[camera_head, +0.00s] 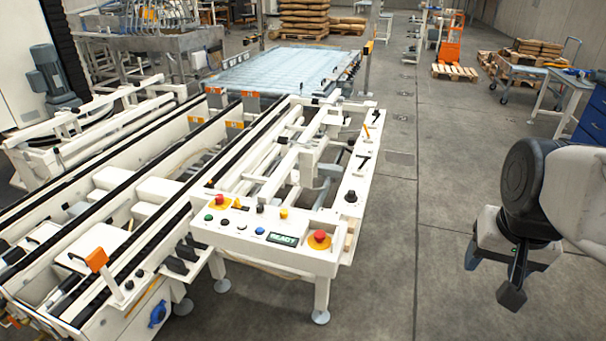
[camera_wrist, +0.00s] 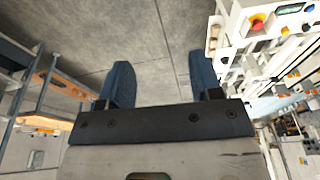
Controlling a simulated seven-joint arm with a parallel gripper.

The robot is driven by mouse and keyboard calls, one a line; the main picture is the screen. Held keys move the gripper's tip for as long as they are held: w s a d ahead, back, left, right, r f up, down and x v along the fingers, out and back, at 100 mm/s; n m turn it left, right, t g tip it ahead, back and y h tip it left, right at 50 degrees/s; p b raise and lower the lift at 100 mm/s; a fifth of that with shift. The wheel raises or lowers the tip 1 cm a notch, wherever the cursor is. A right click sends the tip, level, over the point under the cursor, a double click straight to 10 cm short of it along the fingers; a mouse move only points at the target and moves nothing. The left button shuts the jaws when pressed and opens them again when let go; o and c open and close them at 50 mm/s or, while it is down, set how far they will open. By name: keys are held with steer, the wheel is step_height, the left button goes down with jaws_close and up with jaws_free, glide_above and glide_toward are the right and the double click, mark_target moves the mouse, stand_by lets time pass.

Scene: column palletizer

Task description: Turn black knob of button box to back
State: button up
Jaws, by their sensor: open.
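The button box (camera_head: 262,244) is a white panel on the front end of the white conveyor frame. It carries a display, red mushroom buttons on yellow, and small coloured buttons. My gripper (camera_head: 491,278) hangs over bare floor, well to the right of the box. In the wrist view its two dark blue fingers (camera_wrist: 162,80) are apart with nothing between them. That view shows part of the button box (camera_wrist: 234,38) at upper right.
Grey floor (camera_head: 400,290) lies open between the box and my arm. Levers (camera_head: 366,132) rise from the rail behind the box. A blue cabinet (camera_head: 594,118) is at the far right.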

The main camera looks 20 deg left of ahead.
steer(key=w+a+r+m, duration=0.1)
steer(key=w+a, duration=0.4)
steer(key=w, duration=0.3)
steer(key=w+a, duration=0.5)
steer(key=w, duration=0.4)
steer(key=w+a+f+m+g, duration=0.1)
steer(key=w+a+f, duration=0.2)
steer(key=w+a, duration=0.45)
steer(key=w+a+f, duration=0.2)
steer(key=w+a, duration=0.4)
steer(key=a, duration=0.2)
steer(key=m+g, duration=0.1)
steer(key=m, duration=0.1)
glide_above(260, 205)
steer(key=f, duration=2.3)
steer(key=shift+d+f, duration=0.3)
steer(key=shift+f, duration=0.05)
steer(key=shift+s+a+f+m, duration=0.1)
steer(key=shift+a+f+m, duration=0.1)
steer(key=shift+m, duration=0.1)
steer(key=shift+f, duration=3.9)
steer(key=shift+c, duration=0.4)
